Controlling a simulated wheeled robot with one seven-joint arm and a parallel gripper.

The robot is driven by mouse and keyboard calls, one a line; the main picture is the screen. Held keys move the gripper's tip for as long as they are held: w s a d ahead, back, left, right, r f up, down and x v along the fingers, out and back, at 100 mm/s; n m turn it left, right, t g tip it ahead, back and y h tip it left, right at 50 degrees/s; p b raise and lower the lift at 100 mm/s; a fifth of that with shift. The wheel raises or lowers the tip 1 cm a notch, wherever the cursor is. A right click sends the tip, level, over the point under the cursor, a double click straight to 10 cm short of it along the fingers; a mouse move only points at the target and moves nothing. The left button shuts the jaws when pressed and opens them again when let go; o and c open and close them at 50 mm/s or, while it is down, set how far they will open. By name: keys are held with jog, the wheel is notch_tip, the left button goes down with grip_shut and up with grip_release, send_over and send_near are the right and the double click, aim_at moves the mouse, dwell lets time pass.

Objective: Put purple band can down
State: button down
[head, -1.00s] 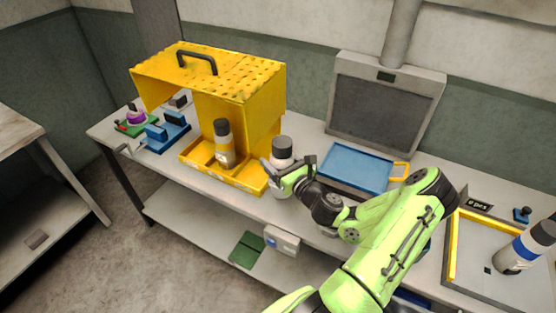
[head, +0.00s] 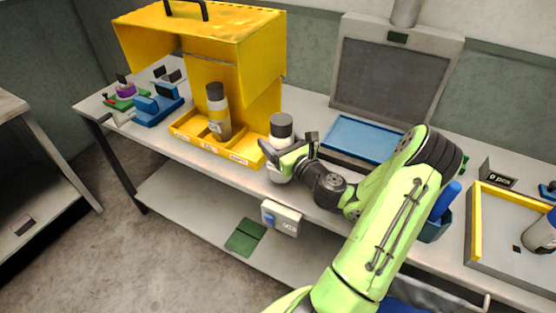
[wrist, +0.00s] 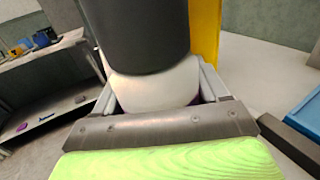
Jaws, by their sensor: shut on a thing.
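The held can (head: 281,125) is white with a dark grey cap, upright, just right of the yellow rack's tray. My gripper (head: 279,160) is shut on it around the body. In the wrist view the can (wrist: 155,85) fills the middle, between the jaws, with a sliver of purple low on its side. Its bottom is mostly hidden, and I cannot tell whether it touches the bench. The yellow rack (head: 225,35) has a divided tray at its foot; a yellow-banded can (head: 217,110) stands in one slot, and another slot looks empty.
A blue tray (head: 365,138) lies behind my arm, before a grey panel (head: 392,80). Blue and green fixtures (head: 157,108) stand at the left end. At right are a yellow-edged grey tray (head: 510,245) and a blue-banded can (head: 540,232). The bench front edge is close to the held can.

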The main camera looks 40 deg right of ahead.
jog(key=shift+f+b, duration=0.5)
jog(key=shift+f, duration=1.05)
jog(key=shift+f, duration=0.2)
grip_release()
jog(key=shift+r, duration=0.1)
